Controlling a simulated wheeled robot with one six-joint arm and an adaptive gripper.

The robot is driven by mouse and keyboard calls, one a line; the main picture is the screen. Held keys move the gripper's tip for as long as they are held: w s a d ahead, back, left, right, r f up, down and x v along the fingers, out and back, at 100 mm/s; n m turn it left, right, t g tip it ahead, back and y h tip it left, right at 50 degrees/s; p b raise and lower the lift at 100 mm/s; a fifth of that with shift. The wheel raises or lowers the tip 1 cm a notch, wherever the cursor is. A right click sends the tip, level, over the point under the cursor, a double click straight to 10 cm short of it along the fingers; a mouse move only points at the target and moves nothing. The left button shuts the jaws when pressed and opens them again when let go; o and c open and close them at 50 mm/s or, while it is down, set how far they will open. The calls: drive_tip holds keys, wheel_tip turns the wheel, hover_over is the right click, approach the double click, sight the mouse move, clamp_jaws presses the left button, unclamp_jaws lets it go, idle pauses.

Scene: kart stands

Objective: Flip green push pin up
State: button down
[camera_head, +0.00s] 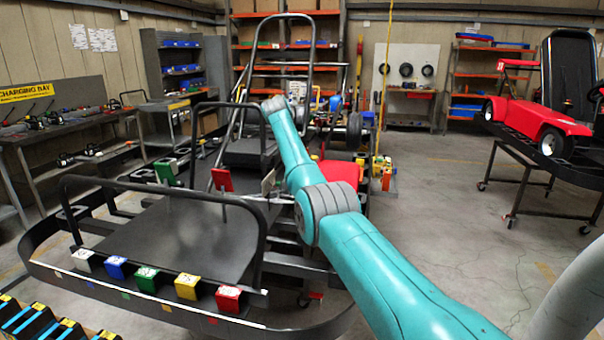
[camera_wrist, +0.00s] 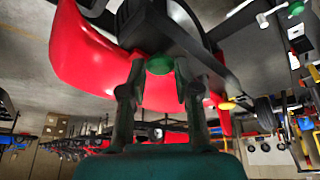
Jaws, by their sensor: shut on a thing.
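In the wrist view, a round green push pin (camera_wrist: 160,65) sits between the fingertips of my gripper (camera_wrist: 160,72). The two fingers reach up from the bottom of the picture, one on each side of the pin, and are shut on it. The pin is at the edge of a dark part beside a red body panel (camera_wrist: 85,55). Its shaft is hidden, so I cannot tell whether it is up or down. In the head view, I cannot make out the gripper or the pin; my teal arm covers part of the kart.
The kart stand frame (camera_head: 190,235) carries several coloured blocks along its front. A yellow knob (camera_wrist: 228,105) is close to the gripper. A red kart (camera_head: 530,115) stands on a dark stand at the right. Open floor (camera_head: 445,200) lies between the stands.

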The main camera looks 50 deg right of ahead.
drive_tip(key=shift+r, duration=0.6)
drive_tip(key=c, duration=1.1)
unclamp_jaws()
drive_tip(key=v, duration=1.2)
drive_tip(key=shift+a, duration=0.1)
drive_tip(key=shift+w+f, duration=0.1)
